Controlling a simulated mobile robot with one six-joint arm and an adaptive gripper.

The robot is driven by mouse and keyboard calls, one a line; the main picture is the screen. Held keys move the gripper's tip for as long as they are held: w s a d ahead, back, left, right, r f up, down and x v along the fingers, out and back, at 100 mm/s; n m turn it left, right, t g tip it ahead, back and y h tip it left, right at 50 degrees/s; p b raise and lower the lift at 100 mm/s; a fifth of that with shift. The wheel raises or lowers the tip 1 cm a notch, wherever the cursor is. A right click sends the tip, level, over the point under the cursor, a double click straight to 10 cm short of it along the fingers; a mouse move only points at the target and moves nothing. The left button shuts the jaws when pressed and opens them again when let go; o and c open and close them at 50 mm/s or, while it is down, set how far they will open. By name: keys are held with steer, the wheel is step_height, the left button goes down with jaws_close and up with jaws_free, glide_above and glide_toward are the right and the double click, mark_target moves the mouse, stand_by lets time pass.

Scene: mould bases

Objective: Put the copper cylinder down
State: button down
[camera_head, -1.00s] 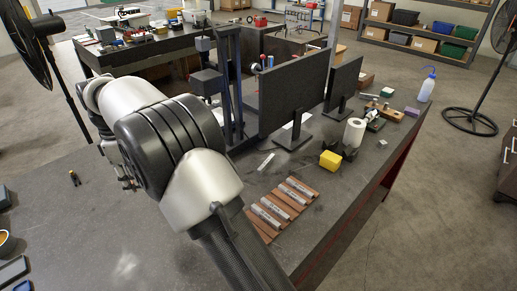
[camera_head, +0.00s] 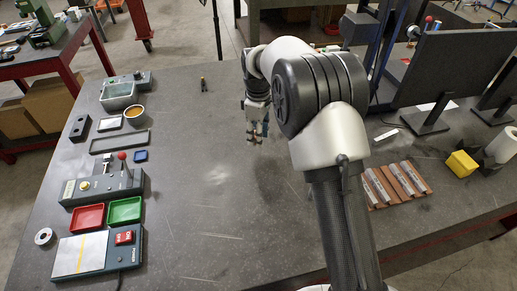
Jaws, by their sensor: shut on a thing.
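My gripper (camera_head: 258,132) is in the middle of the head view, pointing down above the grey worktable (camera_head: 215,225). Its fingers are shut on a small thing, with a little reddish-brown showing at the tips. I take this to be the copper cylinder, but it is too small and too covered by the fingers to make out its shape. I cannot tell exactly how high the fingertips are above the table.
To the left are a red tray (camera_head: 88,218), a green tray (camera_head: 125,210), a lever device (camera_head: 100,187), a switch box (camera_head: 97,255) and a white bowl (camera_head: 135,114). A brown ribbed rack (camera_head: 422,178) with silver bars lies right. The table's middle is clear.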

mark_target(258, 154)
steer(key=shift+f+b, duration=0.7)
steer(key=shift+f, duration=2.2)
steer(key=shift+f, duration=0.15)
steer(key=c, duration=1.2)
jaws_free()
steer(key=shift+o, duration=0.2)
